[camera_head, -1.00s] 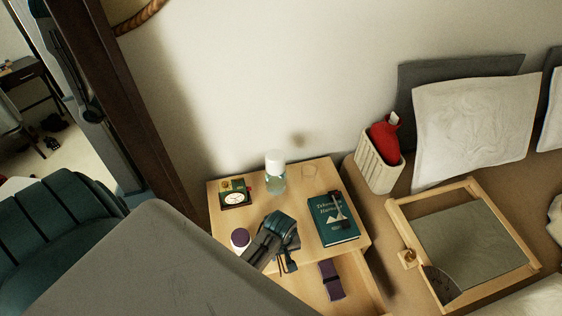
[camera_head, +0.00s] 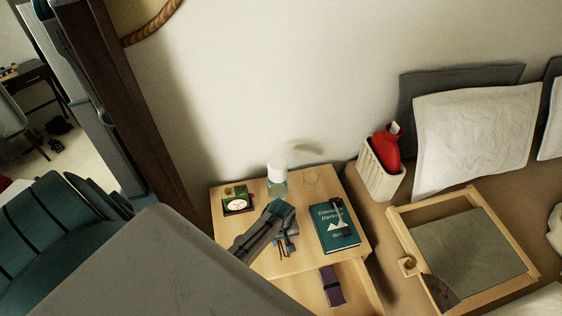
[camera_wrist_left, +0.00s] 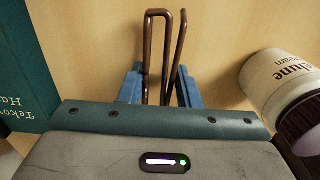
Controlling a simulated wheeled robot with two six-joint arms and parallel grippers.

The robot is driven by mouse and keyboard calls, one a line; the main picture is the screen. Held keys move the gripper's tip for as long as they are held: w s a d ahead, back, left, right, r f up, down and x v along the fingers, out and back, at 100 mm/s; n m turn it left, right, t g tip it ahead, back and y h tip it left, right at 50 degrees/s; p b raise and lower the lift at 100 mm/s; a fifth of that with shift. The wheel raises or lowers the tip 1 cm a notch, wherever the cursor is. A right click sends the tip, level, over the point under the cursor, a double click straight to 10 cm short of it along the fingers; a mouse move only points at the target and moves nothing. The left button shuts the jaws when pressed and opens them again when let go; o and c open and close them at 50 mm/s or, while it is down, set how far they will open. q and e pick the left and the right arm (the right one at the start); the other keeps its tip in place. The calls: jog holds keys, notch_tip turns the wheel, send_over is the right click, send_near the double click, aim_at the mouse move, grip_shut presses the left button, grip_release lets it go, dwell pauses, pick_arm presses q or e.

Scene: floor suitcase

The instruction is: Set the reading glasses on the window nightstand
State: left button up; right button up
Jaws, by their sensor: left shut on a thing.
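My left gripper (camera_head: 284,235) is over the middle of the light wooden nightstand (camera_head: 271,264), left of the teal book. It is shut on the reading glasses (camera_head: 283,249), whose thin brown frame (camera_wrist_left: 165,45) stands up between the blue fingers (camera_wrist_left: 159,88) in the left wrist view. In that view the glasses are over bare wood; I cannot tell whether they touch it. Much of the glasses is hidden by the gripper. My right gripper is not in view.
The nightstand also holds a teal book (camera_head: 334,227), a clock (camera_head: 237,203), a clear bottle with white cap (camera_head: 277,180) and a cream jar (camera_wrist_left: 281,82). Its open drawer holds a purple item (camera_head: 332,286). A bed tray (camera_head: 484,202) lies at right.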

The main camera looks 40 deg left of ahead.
pick_arm(q)
jog(key=shift+f, duration=0.1)
jog(key=o, duration=1)
jog(key=shift+c, duration=0.2)
notch_tip(320, 180, up, 12)
